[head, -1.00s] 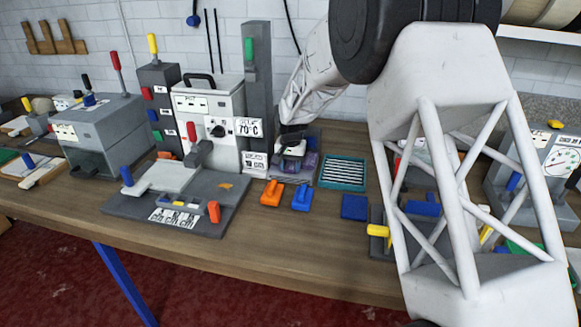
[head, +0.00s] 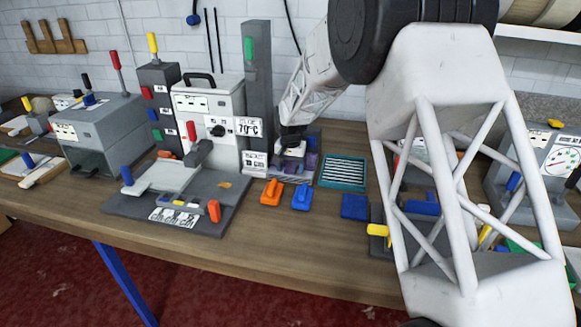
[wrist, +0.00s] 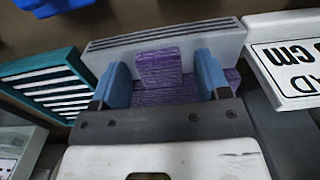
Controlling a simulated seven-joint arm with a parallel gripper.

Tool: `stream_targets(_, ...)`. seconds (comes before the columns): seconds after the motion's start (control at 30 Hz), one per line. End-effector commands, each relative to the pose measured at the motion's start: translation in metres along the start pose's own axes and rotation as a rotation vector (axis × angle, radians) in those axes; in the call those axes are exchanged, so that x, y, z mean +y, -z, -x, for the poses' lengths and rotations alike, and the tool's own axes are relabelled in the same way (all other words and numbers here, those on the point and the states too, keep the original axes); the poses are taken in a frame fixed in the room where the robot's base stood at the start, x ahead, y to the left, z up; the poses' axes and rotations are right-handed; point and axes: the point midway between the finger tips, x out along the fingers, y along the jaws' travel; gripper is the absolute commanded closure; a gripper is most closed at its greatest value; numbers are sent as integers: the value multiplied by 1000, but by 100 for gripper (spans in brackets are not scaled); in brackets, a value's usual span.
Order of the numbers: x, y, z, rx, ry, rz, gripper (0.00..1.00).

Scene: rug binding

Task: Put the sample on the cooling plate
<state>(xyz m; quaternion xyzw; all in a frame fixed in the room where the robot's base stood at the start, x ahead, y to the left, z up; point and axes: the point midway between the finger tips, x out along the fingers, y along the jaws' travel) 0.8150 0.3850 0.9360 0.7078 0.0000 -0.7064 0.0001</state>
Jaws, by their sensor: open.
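A small purple block, which looks like the sample (wrist: 158,66), shows in the wrist view between the two blue fingers of my gripper (wrist: 163,76). My gripper is open, with gaps beside the block. More purple material (wrist: 145,92) lies around and below it, in front of a grey ridged bar. In the head view my gripper (head: 291,153) is low over the purple area at the foot of the grey column; its fingers are hard to make out. A teal-framed plate with white slats, probably the cooling plate (head: 343,172), lies just to the right and is empty.
An orange clamp-like piece (head: 272,192) and a blue one (head: 302,196) lie in front. A blue block (head: 355,206) is to the right. The grey column (head: 258,90) and the 70°C press (head: 208,115) stand close on the left. The front table edge is clear.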

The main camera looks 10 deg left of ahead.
Motion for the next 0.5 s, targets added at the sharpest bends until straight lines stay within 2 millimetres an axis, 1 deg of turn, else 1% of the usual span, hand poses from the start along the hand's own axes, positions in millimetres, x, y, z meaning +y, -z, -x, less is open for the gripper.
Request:
stream_targets(0.17,0,0,6,1,0,0,31)
stream_targets(0.27,0,0,13,1,1,0,31)
stream_targets(0.37,0,0,24,2,1,0,31)
stream_targets(0.5,0,0,45,2,1,0,31)
